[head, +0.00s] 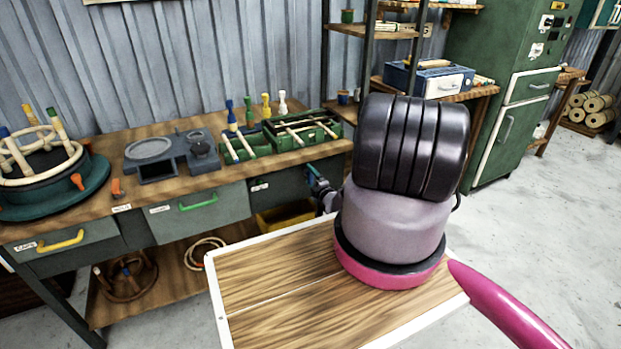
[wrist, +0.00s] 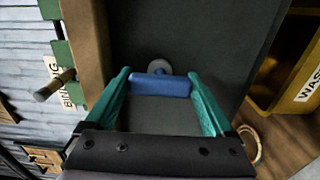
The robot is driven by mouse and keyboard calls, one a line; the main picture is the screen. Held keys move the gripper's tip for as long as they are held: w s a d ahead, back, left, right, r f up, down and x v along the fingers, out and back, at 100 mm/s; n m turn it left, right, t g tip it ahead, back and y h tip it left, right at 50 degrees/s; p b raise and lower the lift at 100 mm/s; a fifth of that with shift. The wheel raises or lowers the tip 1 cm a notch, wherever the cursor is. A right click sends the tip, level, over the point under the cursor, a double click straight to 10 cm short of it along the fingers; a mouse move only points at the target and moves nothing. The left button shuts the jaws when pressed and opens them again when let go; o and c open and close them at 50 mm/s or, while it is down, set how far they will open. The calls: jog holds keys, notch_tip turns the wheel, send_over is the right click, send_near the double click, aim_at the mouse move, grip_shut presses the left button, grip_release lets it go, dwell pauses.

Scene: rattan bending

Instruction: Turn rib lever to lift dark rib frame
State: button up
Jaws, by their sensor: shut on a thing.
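My gripper (wrist: 160,84) has its two teal fingers closed on the ends of a blue lever handle (wrist: 160,86) in the wrist view. A round grey pivot (wrist: 157,66) shows just behind the handle, against a dark panel (wrist: 200,30). In the head view my gripper (head: 318,183) is at the front of the bench, below its top edge, partly hidden by my arm; the handle cannot be made out there. A green rack with dark parts and pale rods (head: 303,127) stands on the bench above; I cannot tell which part is the rib frame.
The wooden bench top (head: 95,217) holds a round rattan form (head: 38,160) and a grey fixture (head: 172,152). A yellow bin (wrist: 285,65) stands right of the gripper in the wrist view. A peg (wrist: 53,85) sticks out on the left.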

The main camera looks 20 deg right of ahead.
dwell(0.3)
jog(key=o, duration=1.1)
jog(key=shift+s, duration=0.1)
jog(key=s, duration=1)
jog(key=shift+s+d, duration=0.15)
jog(key=shift+s, duration=0.2)
